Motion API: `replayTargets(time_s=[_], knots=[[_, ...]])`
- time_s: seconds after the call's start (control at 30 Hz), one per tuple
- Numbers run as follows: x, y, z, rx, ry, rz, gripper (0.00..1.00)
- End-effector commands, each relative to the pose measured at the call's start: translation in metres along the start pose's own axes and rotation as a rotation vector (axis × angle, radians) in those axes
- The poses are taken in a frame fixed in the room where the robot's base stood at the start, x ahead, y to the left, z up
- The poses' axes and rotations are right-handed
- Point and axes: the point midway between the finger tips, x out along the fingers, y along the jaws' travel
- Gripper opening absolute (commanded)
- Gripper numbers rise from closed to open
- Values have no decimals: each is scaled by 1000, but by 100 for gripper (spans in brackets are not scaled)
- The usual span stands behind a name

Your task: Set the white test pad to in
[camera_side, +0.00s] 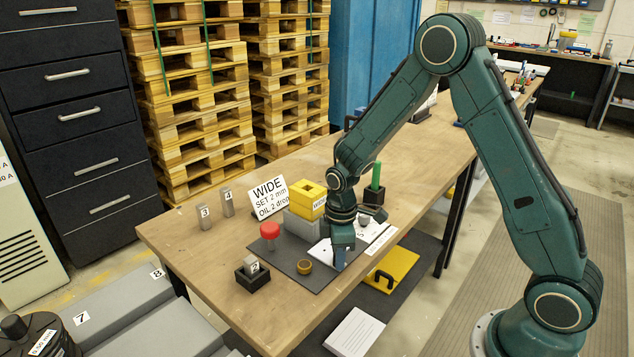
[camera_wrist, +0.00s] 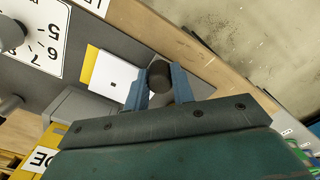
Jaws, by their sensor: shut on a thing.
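The white test pad (camera_wrist: 112,73) is a flat white square with a yellow strip along its left side in the wrist view. In the side view a white plate (camera_side: 318,253), which looks like this pad, lies just left of my gripper (camera_side: 341,246). A dark round knob (camera_wrist: 160,76) stands beside the pad's right edge in the wrist view. My gripper, also in the wrist view (camera_wrist: 158,88), is shut on this knob, one finger on each side. The fingers hide the knob in the side view, and whether it joins the pad is unclear.
A numbered white dial (camera_wrist: 38,38) lies left of the pad in the wrist view. A yellow block (camera_side: 311,198), a red button (camera_side: 270,230) and a brass cup (camera_side: 304,267) stand close around. A green item (camera_side: 376,176) stands behind. The wooden table (camera_side: 200,238) has free room at left.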

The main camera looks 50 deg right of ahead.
Motion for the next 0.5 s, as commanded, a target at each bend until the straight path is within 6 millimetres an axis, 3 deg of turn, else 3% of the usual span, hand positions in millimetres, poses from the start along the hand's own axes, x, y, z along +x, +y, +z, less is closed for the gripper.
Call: replayTargets(time_s=[0.17, 0.5], knots=[[-1, 14, 14, 4, 1, 3, 0], [-1, 18, 17, 6, -2, 7, 0]])
